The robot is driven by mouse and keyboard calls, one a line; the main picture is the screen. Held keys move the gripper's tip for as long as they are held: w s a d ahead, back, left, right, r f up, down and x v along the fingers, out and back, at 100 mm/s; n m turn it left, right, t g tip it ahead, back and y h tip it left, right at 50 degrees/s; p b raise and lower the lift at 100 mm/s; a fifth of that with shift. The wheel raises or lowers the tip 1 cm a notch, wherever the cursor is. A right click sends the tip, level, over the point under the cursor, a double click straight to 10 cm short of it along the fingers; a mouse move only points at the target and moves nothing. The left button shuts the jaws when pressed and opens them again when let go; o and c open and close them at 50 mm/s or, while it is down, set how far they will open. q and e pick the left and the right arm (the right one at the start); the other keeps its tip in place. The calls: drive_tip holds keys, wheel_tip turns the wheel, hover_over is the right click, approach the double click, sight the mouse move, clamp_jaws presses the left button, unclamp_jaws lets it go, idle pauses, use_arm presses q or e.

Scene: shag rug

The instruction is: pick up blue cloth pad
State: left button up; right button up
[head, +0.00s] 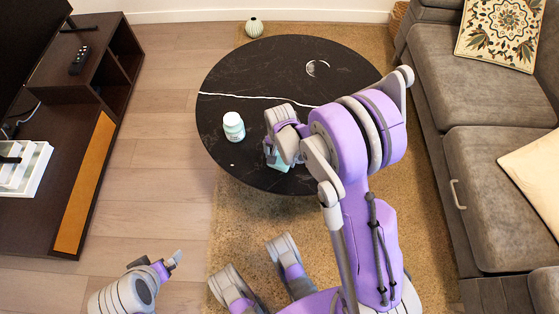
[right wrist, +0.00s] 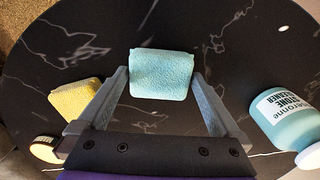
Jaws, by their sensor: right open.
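The blue cloth pad (right wrist: 162,74) is a light blue, textured block lying on the black round table. In the right wrist view it sits at and just beyond the tips of my open right gripper (right wrist: 160,78), with a finger on each side. Whether either finger touches it I cannot tell. In the head view a part of the pad (head: 283,166) shows by my right gripper (head: 272,155), low over the table's near side; the wrist and fingers hide the rest. My left gripper (head: 175,260) is at the lower left, away from the table; its jaw opening is unclear.
A cleaner bottle (head: 234,126) stands on the black table (head: 260,75), left of my right gripper; it also shows in the right wrist view (right wrist: 280,118). A yellow sponge (right wrist: 72,98) and a small yellow-and-white item (right wrist: 45,149) lie beside the left finger. A sofa (head: 440,90) stands right.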

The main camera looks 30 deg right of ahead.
drive_tip(key=shift+f, duration=0.55)
drive_tip(key=shift+r, duration=0.1)
drive_tip(key=c, duration=1)
